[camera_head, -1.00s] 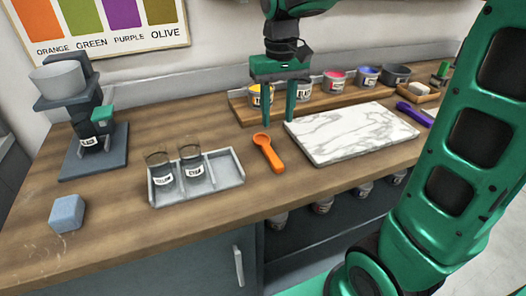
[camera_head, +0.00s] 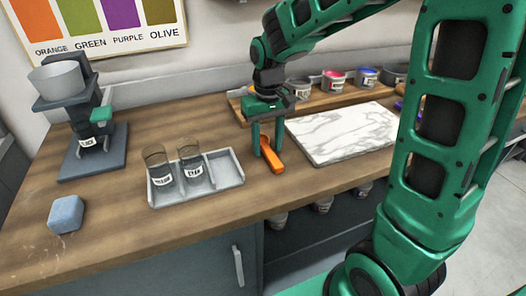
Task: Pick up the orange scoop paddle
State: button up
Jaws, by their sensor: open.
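The orange scoop paddle (camera_head: 273,163) lies on the wooden counter between the grey tray and the white marble slab. Its handle end shows below my gripper, and its bowl end is hidden behind the fingers. My gripper (camera_head: 267,152) points down over the scoop with its two green fingers apart. The fingertips are at or just above the scoop; I cannot tell whether they touch it.
The grey tray (camera_head: 222,183) with two labelled glass jars (camera_head: 159,168) stands to the left. The marble slab (camera_head: 342,132) lies to the right. Paint cups (camera_head: 333,80) stand on a wooden riser behind. A blue block (camera_head: 66,214) sits at the front left.

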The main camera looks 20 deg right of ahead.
aim_at(267, 149)
jog(key=shift+f, duration=0.35)
jog(key=shift+c, duration=0.6)
grip_shut()
jog(key=shift+r, duration=0.1)
jog(key=shift+r, duration=0.55)
notch_tip(267, 149, up, 3)
jog(key=shift+f, duration=0.2)
jog(key=s+a+r, duration=0.7)
jog(key=s+a, duration=0.1)
jog(key=shift+a, duration=0.15)
